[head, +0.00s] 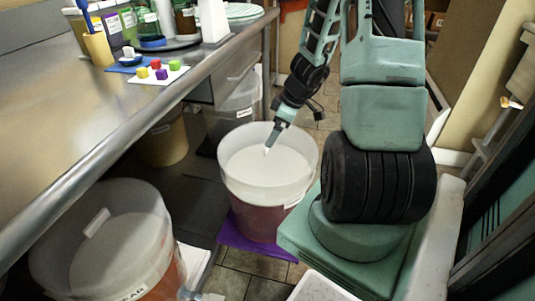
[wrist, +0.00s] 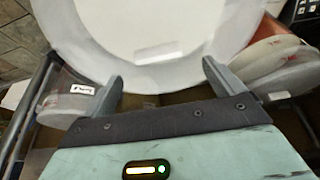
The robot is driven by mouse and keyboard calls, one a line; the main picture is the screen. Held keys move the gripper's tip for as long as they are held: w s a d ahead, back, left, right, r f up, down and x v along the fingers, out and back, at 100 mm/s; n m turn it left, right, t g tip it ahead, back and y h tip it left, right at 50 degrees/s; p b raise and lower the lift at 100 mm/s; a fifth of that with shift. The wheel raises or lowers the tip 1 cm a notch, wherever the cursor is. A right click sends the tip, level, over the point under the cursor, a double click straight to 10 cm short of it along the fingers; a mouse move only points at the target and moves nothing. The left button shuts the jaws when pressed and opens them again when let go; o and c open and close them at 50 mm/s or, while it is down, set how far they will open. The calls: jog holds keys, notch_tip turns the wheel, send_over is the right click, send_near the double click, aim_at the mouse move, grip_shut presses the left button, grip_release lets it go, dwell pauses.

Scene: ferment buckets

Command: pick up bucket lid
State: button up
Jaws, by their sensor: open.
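A pale bucket (head: 262,198) with reddish contents stands on a purple mat on the floor, in the middle of the head view. A round whitish lid (head: 245,163) shows within its rim. My gripper (head: 268,150) points down over the lid; I cannot tell there whether it touches. In the wrist view the lid (wrist: 150,22) fills the top middle, with a small pale tab (wrist: 158,52) near its close edge. My open gripper (wrist: 163,78) has a finger on each side below that tab, with nothing held between them.
A second bucket (head: 150,270) with a whitish top and a small bar stands at the lower left. A steel counter (head: 90,110) runs along the left, its edge close to the buckets. It holds bottles, plates (head: 243,12) and coloured cubes. Tiled floor shows below the middle bucket.

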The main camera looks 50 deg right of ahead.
jog(key=x, duration=0.3)
jog(key=b+x, duration=0.1)
jog(key=x, duration=0.2)
jog(key=shift+d, duration=0.2)
jog(key=shift+r, duration=0.1)
jog(key=c, duration=1.2)
